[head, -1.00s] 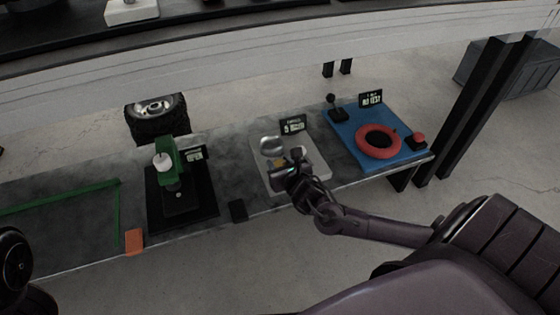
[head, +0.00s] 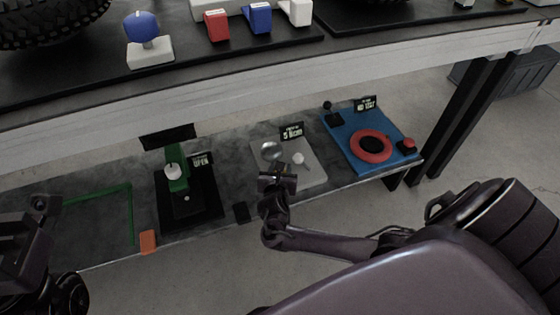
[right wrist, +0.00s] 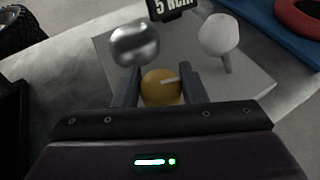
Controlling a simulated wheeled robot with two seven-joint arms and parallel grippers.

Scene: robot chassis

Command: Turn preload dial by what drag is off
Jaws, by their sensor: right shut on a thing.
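The yellow dial (right wrist: 161,86) with a white pointer line sits on a light grey plate (right wrist: 259,83). My right gripper (right wrist: 163,88) has a finger on each side of the dial and is shut on it. In the head view my right gripper (head: 277,180) is at the plate's near edge and hides the dial. A shiny metal ball (head: 271,151) and a white ball on a stem (head: 299,158) stand behind the dial. A small black display (head: 291,132) at the plate's back appears to read 5 Ncm. My left gripper (head: 40,208) is at the left edge, its fingers unclear.
A blue plate (head: 390,157) with a red ring (head: 371,146) and red button lies right. A green device (head: 176,170) on a black base, with a display reading OPEN, stands left. An orange block (head: 148,241) lies at the shelf's front edge. The upper bench (head: 200,95) overhangs the shelf.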

